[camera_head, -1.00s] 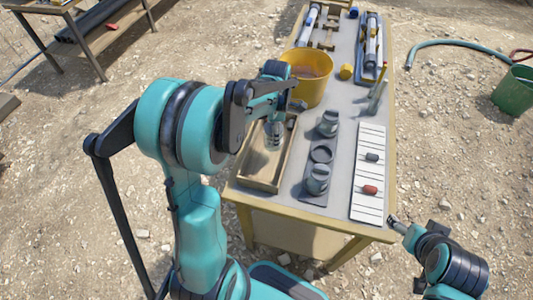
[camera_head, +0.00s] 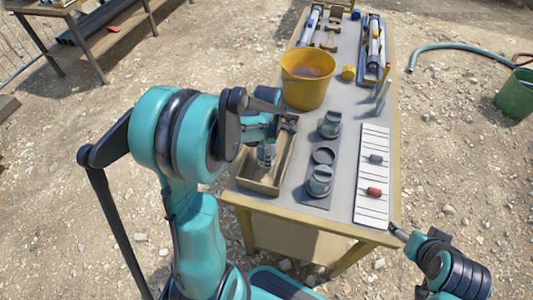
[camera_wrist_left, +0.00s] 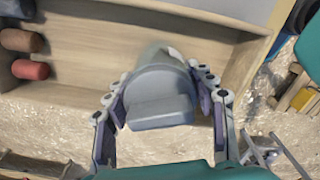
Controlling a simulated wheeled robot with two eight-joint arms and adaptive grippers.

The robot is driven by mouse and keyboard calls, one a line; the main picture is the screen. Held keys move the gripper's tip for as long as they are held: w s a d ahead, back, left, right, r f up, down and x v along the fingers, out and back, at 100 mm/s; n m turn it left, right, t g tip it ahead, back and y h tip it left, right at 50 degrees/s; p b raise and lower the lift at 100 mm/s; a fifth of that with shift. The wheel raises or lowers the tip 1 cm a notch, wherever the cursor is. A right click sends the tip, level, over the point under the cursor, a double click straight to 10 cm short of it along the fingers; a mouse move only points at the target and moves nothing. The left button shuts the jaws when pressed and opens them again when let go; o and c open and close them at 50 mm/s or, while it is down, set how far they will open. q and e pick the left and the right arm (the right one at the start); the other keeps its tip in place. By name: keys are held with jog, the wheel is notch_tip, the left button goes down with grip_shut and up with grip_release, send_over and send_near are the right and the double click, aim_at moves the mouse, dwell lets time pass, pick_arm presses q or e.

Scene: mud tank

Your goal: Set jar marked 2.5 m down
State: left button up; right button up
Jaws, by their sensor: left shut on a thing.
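My left gripper (camera_head: 277,134) is shut on a grey-lidded jar (camera_head: 266,155) above or inside the wooden tray (camera_head: 258,187). In the left wrist view the jar (camera_wrist_left: 158,95) sits between the two fingers (camera_wrist_left: 165,105), with the tray (camera_wrist_left: 110,45) behind it. I cannot tell whether the jar touches the tray floor, and its mark is not readable. Two similar jars stand on the table, one (camera_head: 330,125) farther back and one (camera_head: 320,182) on a dark holder (camera_head: 315,202). My right gripper (camera_head: 397,231) is beside the table's front right corner; its jaws are too small to read.
An empty dark ring (camera_head: 323,155) lies between the standing jars. A white lined board (camera_head: 371,208) with a grey and a red plug (camera_head: 374,192) is to the right. A yellow bucket (camera_head: 306,92) stands behind the tray. Several plugs (camera_wrist_left: 30,69) show at left in the wrist view.

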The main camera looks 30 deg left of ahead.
pick_arm(q)
jog(key=o, duration=1.4)
jog(key=shift+f, duration=0.1)
jog(key=shift+o, duration=0.2)
notch_tip(320, 180, up, 11)
jog(key=p, duration=0.4)
jog(key=shift+s+d+r, duration=0.1)
jog(key=shift+r, duration=0.65)
jog(key=s+d+r+m+t, duration=0.2)
jog(key=s+d+m, duration=0.3)
jog(key=m, duration=0.7)
jog(key=s+d+r+m+t, duration=0.2)
jog(key=s+d+m+t, duration=0.3)
jog(key=m, duration=0.8)
jog(key=shift+s+d+r, duration=0.15)
jog(key=shift+s+d, duration=0.1)
jog(key=shift+s, duration=0.2)
